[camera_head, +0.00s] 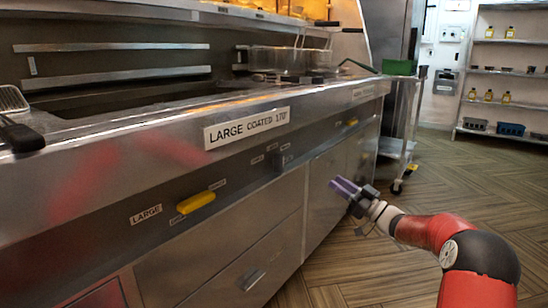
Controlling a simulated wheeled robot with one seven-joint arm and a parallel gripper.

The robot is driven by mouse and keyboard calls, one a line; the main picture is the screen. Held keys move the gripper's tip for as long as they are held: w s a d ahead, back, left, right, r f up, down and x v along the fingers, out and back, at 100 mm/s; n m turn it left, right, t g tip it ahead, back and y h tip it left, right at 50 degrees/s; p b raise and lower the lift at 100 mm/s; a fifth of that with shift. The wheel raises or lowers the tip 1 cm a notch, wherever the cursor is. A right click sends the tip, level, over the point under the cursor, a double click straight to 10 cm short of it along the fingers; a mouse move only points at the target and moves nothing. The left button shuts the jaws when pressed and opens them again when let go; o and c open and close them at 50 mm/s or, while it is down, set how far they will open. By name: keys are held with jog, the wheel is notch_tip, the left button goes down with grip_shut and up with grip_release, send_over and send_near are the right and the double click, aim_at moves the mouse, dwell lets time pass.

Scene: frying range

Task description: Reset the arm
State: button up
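My gripper (346,188) shows right of centre at the end of my red and black arm. It has purple fingers and points left toward the steel front of the frying range (322,196). The gap between the fingers cannot be made out, so I cannot tell whether it is open or shut. I see no object held in it. Whether the fingertips touch the range front is unclear.
The range carries a yellow handle (195,203) and a label (247,128) reading "LARGE COATED 170". A wire basket (290,59) stands on top. A wheeled trolley with a green tray (399,67) and wall shelves (508,72) stand behind. The wooden floor at right is clear.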

notch_tip(320, 180, up, 10)
jog(key=s+a+f+m+t+h+p, duration=0.1)
jog(key=s+a+m+t+h+p, duration=0.3)
jog(key=h, duration=0.7)
jog(key=s+d+r+m+g+h, duration=0.1)
jog(key=s+m+h, duration=0.1)
jog(key=s+h, duration=0.15)
jog(key=s+d+r+m+g+h, duration=0.2)
jog(key=s+h, duration=0.1)
jog(key=s, duration=0.2)
jog(key=s+a+f+g+p, duration=0.1)
jog(key=s+f+g, duration=0.2)
jog(key=s, duration=0.8)
jog(key=s+a+f+m+g+p, duration=0.1)
jog(key=s+f+g, duration=0.2)
jog(key=s, duration=0.8)
jog(key=s+a+f+m+g+p, duration=0.1)
jog(key=s+f+g, duration=0.2)
jog(key=s, duration=0.8)
notch_tip(320, 180, down, 2)
jog(key=shift+s+f, duration=0.1)
jog(key=shift+s, duration=0.15)
jog(key=shift+a, duration=0.1)
